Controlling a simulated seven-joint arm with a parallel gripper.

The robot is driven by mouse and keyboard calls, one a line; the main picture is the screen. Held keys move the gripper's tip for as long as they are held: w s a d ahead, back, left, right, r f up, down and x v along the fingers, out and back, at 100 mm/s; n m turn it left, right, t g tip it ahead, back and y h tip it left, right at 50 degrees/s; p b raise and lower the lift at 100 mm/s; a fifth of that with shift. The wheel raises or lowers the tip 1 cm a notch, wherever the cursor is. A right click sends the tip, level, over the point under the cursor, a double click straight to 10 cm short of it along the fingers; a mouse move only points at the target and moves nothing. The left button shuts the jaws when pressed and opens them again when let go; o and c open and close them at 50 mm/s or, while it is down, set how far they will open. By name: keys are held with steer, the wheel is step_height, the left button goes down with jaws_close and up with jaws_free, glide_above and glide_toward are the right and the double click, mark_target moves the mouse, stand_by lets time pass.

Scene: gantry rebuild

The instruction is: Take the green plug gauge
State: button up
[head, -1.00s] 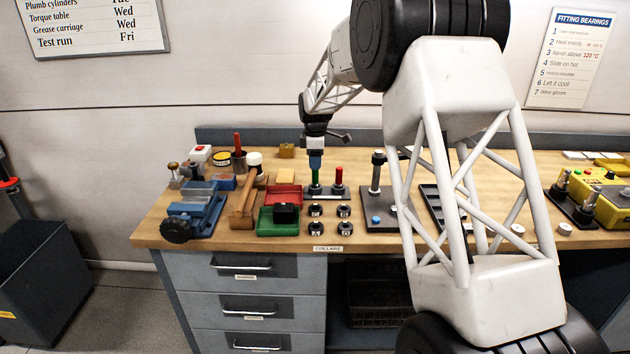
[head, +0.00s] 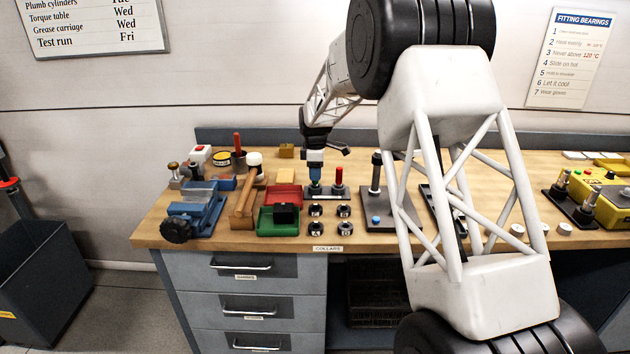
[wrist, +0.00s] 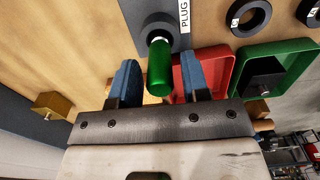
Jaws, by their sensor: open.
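The green plug gauge (wrist: 159,68) stands on a dark stand labelled PLUG (wrist: 140,10) in the wrist view. My gripper (wrist: 160,64) has its two blue fingers apart, one on each side of the green gauge, with a gap visible on both sides. In the head view my gripper (head: 315,170) is low over the left of the plug stand and covers the green gauge. The red plug gauge (head: 338,176) stands just right of my fingers.
The red tray (head: 283,194) and green tray (head: 270,226), with a dark block (head: 286,213), lie left. Several dark collars (head: 316,229) sit in front. A plate with a tall post (head: 376,175) stands right. A wooden-handled hammer (head: 243,203) lies further left.

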jaws_close()
steer(key=shift+r, duration=3.75)
